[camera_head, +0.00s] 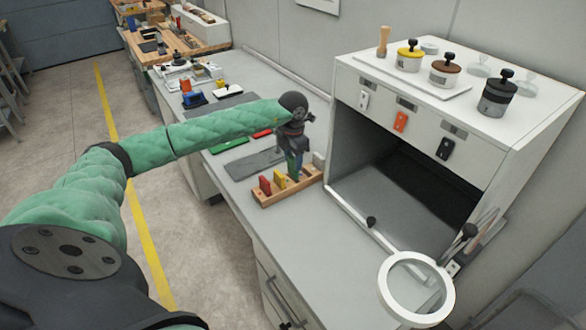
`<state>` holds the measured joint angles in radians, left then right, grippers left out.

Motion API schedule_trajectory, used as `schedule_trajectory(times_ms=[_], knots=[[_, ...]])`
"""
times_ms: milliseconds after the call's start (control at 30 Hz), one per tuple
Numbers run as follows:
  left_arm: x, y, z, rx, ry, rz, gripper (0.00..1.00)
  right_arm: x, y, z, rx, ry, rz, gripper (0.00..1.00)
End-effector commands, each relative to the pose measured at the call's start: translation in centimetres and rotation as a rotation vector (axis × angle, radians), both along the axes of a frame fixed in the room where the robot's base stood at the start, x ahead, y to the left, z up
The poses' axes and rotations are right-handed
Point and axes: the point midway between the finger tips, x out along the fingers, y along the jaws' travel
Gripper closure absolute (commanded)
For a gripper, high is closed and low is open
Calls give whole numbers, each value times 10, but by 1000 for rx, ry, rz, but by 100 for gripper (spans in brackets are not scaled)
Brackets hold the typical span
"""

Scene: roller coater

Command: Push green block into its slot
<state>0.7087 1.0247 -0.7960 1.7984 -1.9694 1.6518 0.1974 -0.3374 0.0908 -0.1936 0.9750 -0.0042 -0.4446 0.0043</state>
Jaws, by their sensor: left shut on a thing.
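My left gripper (294,160) reaches in from the left and points down over the right part of a wooden rack (268,199) on the grey bench. It is shut on the green block (298,168), which stands upright at the rack, partly hidden by the fingers. I cannot tell how deep the block sits in its slot. A red block (265,185) and a yellow block (279,180) stand upright in the rack to its left. A blue patch shows beside the green block between the fingers; I cannot tell what it is. My right gripper is out of view.
A white open-fronted cabinet (520,140) stands right of the rack, with knobbed pots on top. A white ring magnifier (450,300) is at the front right. A grey plate (253,163) lies behind the rack. The bench in front is clear.

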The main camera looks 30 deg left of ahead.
Motion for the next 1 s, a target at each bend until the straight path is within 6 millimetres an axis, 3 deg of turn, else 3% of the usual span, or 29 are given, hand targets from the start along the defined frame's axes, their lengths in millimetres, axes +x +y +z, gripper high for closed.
schedule_trajectory(times_ms=[300,767,800,900,1000], knots=[[-1,0,-37,1,2,-1,77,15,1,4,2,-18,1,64],[-1,0,-40,0,0,-1,77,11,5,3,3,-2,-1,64],[-1,0,-40,0,0,0,53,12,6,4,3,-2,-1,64],[-1,0,-40,0,0,-1,34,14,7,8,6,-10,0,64],[-1,0,-40,0,0,0,33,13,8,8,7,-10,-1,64]])
